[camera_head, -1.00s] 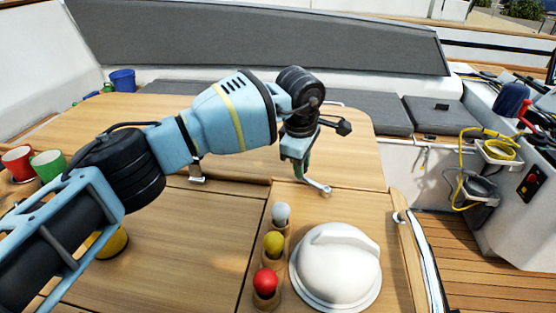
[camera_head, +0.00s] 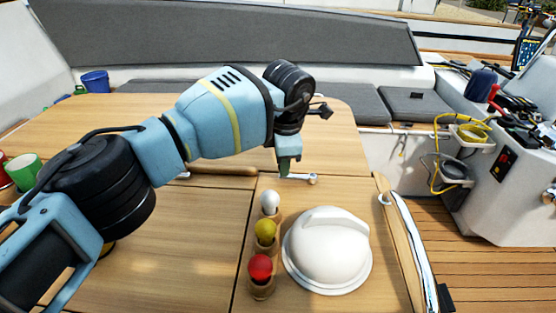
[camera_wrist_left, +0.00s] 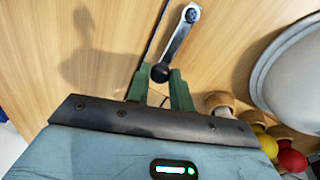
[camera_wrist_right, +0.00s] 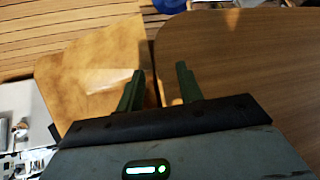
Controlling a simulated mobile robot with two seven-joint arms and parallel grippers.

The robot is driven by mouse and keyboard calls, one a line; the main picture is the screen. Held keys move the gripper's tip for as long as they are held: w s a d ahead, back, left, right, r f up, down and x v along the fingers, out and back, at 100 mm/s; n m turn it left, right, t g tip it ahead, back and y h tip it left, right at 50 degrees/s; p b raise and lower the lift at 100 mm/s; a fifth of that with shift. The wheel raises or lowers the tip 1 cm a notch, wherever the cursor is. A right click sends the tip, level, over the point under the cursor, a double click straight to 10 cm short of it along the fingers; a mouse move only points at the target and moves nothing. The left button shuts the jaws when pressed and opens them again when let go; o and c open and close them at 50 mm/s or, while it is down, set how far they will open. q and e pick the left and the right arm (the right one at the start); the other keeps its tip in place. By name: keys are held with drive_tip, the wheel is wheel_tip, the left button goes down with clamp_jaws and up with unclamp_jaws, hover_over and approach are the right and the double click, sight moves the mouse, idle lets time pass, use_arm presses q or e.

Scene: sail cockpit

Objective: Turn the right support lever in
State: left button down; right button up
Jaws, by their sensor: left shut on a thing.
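The right support lever (camera_head: 300,178) is a short metal arm on the wooden table, behind the white dome. In the left wrist view the lever (camera_wrist_left: 178,42) ends in a dark ball knob (camera_wrist_left: 160,73), with its bolted pivot farther off. My left gripper (camera_head: 287,168) has its green fingers on either side of the knob and is shut on it; the fingers also show in the left wrist view (camera_wrist_left: 159,88). In the head view the knob is hidden by the fingers. My right gripper (camera_wrist_right: 160,88) is open and empty above a wooden surface, and is outside the head view.
Egg-cup-like stands with white (camera_head: 270,202), yellow (camera_head: 265,232) and red (camera_head: 260,267) balls stand left of the white dome (camera_head: 327,250). A green mug (camera_head: 25,172) and blue cup (camera_head: 95,81) are at the left. The table's far part is clear.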

drive_tip(key=shift+s, duration=0.15)
use_arm(q)
drive_tip(key=c, duration=1.7)
unclamp_jaws()
drive_tip(key=o, duration=0.4)
use_arm(e)
drive_tip(key=shift+s+f, duration=0.15)
drive_tip(key=shift+s, duration=0.25)
use_arm(q)
drive_tip(key=shift+o, duration=0.2)
wheel_tip(320, 180, up, 8)
drive_tip(key=s, duration=0.1)
drive_tip(key=shift+s+d+f, duration=0.15)
drive_tip(key=shift+s+f, duration=0.05)
drive_tip(key=shift+s, duration=0.1)
use_arm(e)
drive_tip(key=shift+w, duration=0.4)
